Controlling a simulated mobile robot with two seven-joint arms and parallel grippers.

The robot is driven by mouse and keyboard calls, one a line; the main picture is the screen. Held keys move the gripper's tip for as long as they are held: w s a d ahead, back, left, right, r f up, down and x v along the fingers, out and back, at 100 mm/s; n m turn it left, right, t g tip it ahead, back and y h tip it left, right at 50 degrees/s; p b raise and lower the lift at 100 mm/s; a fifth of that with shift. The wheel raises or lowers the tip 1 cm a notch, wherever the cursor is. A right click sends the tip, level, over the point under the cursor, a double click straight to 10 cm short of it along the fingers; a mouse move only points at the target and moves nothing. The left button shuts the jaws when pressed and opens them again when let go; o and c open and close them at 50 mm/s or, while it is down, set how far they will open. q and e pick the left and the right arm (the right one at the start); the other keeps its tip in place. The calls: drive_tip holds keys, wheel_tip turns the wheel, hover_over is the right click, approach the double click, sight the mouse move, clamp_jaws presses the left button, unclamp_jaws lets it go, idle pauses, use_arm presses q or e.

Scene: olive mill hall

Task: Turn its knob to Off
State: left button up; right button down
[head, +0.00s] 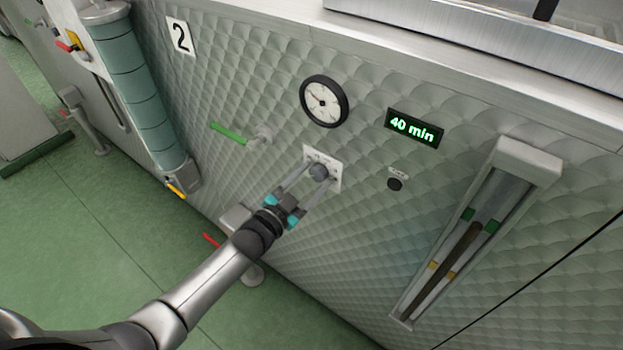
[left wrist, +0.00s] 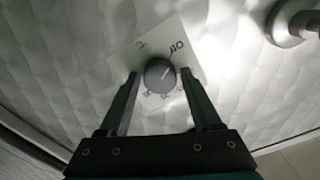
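The grey round knob (head: 318,171) sits on a small white label plate (head: 334,184) on the quilted metal front of the machine. In the left wrist view the knob (left wrist: 159,75) has a pale pointer line slanting to the upper right, roughly toward the Off lettering (left wrist: 176,47); its exact setting is hard to read. My left gripper (head: 319,176) points at the panel, with one finger on each side of the knob. Its fingers (left wrist: 160,78) are apart, with a narrow gap seeming to show beside the knob. My right gripper is not in view.
Above the knob are a round dial gauge (head: 324,101) and a display (head: 414,127) reading 40 min. A black button (head: 395,184) is to the right. A green-handled valve (head: 230,133) juts out at left. A sight-glass housing (head: 530,160) protrudes at right.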

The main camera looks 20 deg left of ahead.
use_arm(q)
drive_tip(key=shift+o, duration=1.2)
drive_tip(key=p+v, duration=0.1)
drive_tip(key=v, duration=1.4)
drive_tip(key=shift+s, duration=0.1)
